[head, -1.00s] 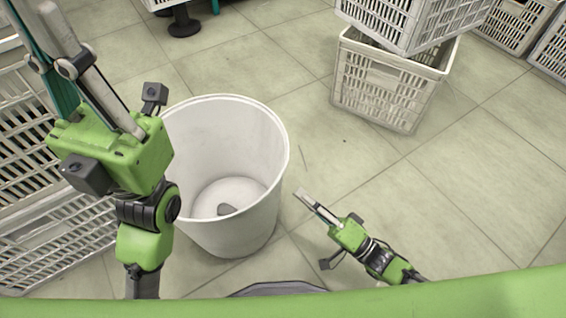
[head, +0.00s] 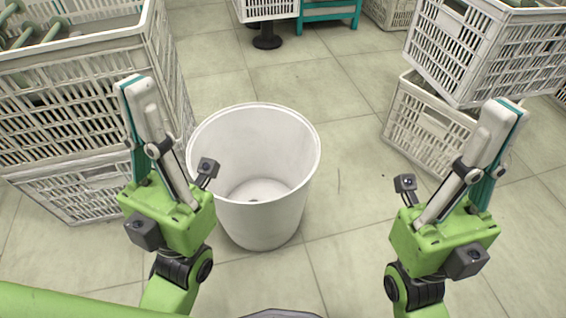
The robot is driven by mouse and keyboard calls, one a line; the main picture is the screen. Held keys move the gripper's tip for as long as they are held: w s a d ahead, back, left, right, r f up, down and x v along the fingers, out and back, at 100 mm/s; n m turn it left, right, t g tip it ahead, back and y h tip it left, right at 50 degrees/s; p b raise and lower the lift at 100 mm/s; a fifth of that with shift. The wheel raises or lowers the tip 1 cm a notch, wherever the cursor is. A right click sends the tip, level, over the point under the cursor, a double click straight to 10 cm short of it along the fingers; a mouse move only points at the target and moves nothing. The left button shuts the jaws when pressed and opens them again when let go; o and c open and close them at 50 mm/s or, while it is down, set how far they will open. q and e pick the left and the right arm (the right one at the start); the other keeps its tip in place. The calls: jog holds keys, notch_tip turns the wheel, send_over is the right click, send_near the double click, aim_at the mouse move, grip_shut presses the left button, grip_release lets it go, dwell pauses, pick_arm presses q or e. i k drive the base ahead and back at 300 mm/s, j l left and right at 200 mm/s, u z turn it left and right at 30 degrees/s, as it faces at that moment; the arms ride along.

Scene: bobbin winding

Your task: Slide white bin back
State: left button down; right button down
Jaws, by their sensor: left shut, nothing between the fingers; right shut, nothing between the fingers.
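The white bin (head: 262,215) is a round, open-topped tub standing upright on the tiled floor, in the middle of the head view. A small dark spot shows on its inside bottom. My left gripper (head: 136,84) is shut and empty, raised to the left of the bin, and its wrist overlaps the bin's left side in the picture. My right gripper (head: 508,106) is shut and empty, raised to the right, clearly apart from the bin. I see neither gripper holding the bin.
Stacked white crates (head: 75,60) stand at the left, the top one holding green-and-grey bobbins. Another crate stack (head: 430,125) stands at the right, its upper crate set askew. A dark round foot (head: 267,41) and a teal stand (head: 335,14) are at the back. Floor (head: 300,85) behind the bin is clear.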

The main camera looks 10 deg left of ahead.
aim_at(269, 154)
jog(key=i+l+u, duration=0.2)
jog(key=l+u, duration=0.2)
jog(key=l, duration=0.45)
jog(key=l+u, duration=0.4)
jog(key=l, duration=1.35)
jog(key=i+l, duration=0.1)
jog(key=l, duration=0.85)
